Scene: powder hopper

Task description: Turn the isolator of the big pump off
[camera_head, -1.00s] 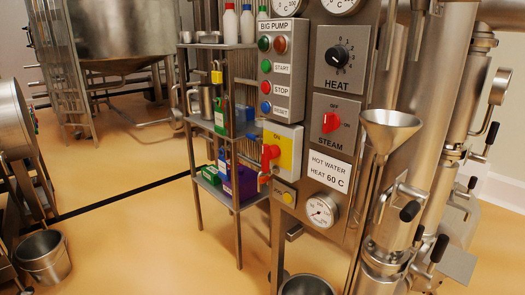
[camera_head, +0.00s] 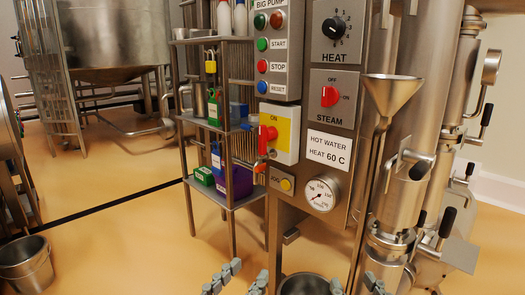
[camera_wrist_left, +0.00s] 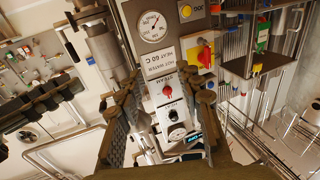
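The big pump isolator (camera_head: 282,132) is a yellow plate in a pale box marked ON, with a red handle (camera_head: 267,137), below the BIG PUMP button panel (camera_head: 277,50). In the left wrist view the isolator (camera_wrist_left: 207,50) appears upside down, its red handle toward the right. My left gripper (camera_head: 240,280) is at the bottom edge of the head view, open and empty, below and apart from the isolator. Its spread fingers also show in the left wrist view (camera_wrist_left: 163,105). My right gripper (camera_head: 354,284) is at the bottom edge too, fingers apart and empty.
A red STEAM switch (camera_head: 330,97) and a black HEAT knob (camera_head: 334,28) are right of the isolator. A dial gauge (camera_head: 322,194) and JOG button (camera_head: 285,184) sit below. A shelf rack (camera_head: 230,131) stands close on the left; a funnel (camera_head: 391,92) stands at right.

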